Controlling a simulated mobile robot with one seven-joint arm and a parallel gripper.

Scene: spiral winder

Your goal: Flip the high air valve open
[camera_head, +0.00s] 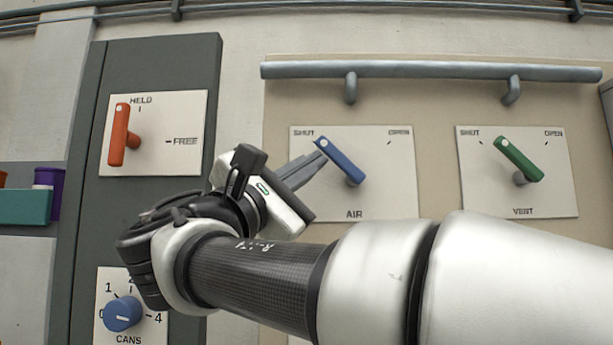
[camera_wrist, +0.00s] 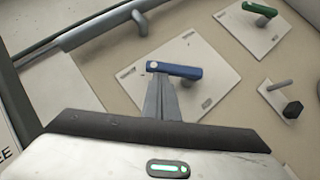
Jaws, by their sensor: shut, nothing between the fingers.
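The blue air valve handle (camera_head: 341,161) is on a white plate (camera_head: 392,198) marked SHUT at upper left, OPEN at upper right and AIR below. Its free end points up and left toward SHUT. My gripper (camera_head: 320,158) is shut and empty, with its fingertips at the left side of the handle's free end. In the wrist view the blue handle (camera_wrist: 180,71) lies just beyond the fingertips (camera_wrist: 160,82). They look close to or touching it; I cannot tell which.
A green VENT handle (camera_head: 518,158) is on the plate to the right. A grey rail (camera_head: 430,70) runs above both plates. At left are a red HELD/FREE handle (camera_head: 119,135) and a blue CANS knob (camera_head: 123,314). Open wall lies between the plates and rail.

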